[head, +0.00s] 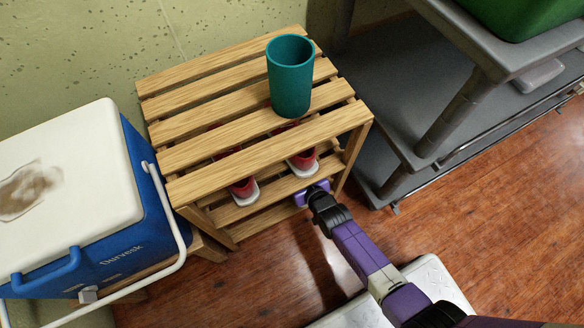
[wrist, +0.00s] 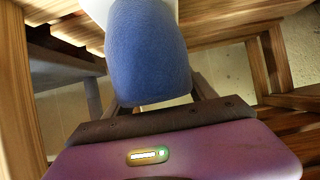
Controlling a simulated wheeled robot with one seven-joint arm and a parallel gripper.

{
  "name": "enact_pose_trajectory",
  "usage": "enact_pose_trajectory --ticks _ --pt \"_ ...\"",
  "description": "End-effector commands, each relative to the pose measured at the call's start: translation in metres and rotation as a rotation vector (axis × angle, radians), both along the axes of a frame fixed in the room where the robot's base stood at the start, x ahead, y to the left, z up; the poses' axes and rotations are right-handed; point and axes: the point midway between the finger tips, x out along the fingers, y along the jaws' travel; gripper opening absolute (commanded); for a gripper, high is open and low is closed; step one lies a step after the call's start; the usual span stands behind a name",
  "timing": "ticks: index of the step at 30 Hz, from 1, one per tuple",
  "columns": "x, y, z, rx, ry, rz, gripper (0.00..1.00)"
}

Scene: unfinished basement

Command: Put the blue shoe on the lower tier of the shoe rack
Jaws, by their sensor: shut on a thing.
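The blue shoe (wrist: 150,50) fills the upper middle of the wrist view, its blue rounded end towards the camera and a pale part at the top edge. My gripper (wrist: 158,92) is shut on it, the fingers partly hidden behind it. In the head view my gripper (head: 312,192) is at the front of the wooden shoe rack (head: 225,105), low by its right front leg. I cannot make out the shoe clearly there. The rack has a slatted top and slatted tiers below; wooden slats and posts surround the shoe closely in the wrist view.
A teal cup (head: 290,78) stands on the rack's top. Two red shoes with pale soles, one left (head: 243,187) and one right (head: 302,162), sit beneath the top slats. A blue-and-white cooler (head: 75,195) stands left; a grey cart (head: 440,110) stands right.

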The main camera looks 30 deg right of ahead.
Motion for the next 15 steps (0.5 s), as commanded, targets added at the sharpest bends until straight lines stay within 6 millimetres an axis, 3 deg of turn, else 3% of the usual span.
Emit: enact_pose_trajectory --ticks 4,7,15 --pt "0.029 0.000 -0.001 0.000 -0.008 -0.001 0.00" --pt "0.025 0.000 -0.016 0.000 -0.001 0.000 0.00" --pt "0.026 0.000 -0.014 0.000 -0.003 0.000 0.00"
